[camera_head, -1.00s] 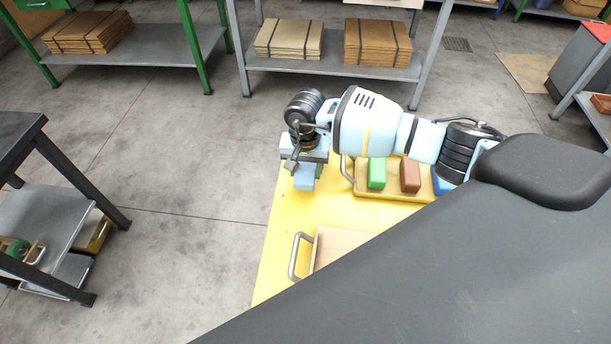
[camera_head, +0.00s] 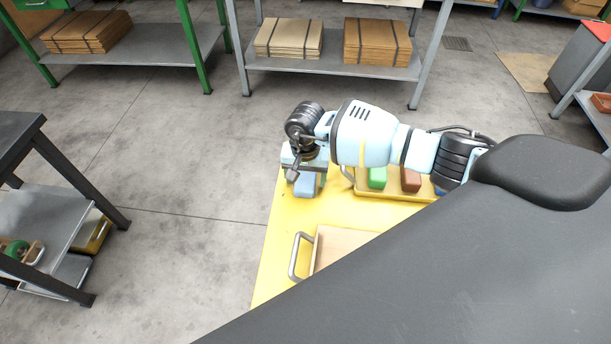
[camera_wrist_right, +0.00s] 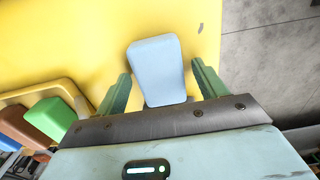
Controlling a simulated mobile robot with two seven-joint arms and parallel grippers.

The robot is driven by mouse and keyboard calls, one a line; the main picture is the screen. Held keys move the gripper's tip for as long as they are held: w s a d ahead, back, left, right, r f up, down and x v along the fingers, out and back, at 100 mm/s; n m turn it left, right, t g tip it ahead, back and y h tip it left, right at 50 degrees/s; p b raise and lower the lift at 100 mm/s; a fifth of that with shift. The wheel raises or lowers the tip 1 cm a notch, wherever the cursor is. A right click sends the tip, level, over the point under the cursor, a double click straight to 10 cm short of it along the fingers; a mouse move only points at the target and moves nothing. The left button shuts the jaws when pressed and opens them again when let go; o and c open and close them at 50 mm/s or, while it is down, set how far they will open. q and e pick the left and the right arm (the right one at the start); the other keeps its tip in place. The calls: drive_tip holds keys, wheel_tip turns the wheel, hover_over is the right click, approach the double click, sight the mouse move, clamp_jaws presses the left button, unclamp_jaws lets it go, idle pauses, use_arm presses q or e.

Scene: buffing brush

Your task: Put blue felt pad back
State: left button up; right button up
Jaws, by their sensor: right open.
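The light blue felt pad (camera_head: 306,187) is near the far left corner of the yellow tabletop (camera_head: 275,250). It also shows in the right wrist view (camera_wrist_right: 158,68), between the two green fingers of my right gripper (camera_wrist_right: 158,88), with a gap on each side. My right gripper (camera_head: 304,172) is open above and around the pad. In the head view the gripper partly hides the pad. A yellow tray (camera_head: 390,196) lies right of it and holds a green block (camera_head: 377,178) and a brown block (camera_head: 410,180). My left gripper is not in view.
A wooden board with a metal handle (camera_head: 298,257) lies nearer on the yellow top. My dark body covers the lower right. A dark metal table (camera_head: 20,130) stands at left, and shelves with cardboard stacks (camera_head: 290,38) stand behind. The floor between is clear.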

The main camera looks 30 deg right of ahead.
sight(305, 178)
wheel_tip(305, 178, up, 12)
drive_tip(key=shift+r+p, duration=0.2)
drive_tip(key=shift+p, duration=0.15)
idle(1.3)
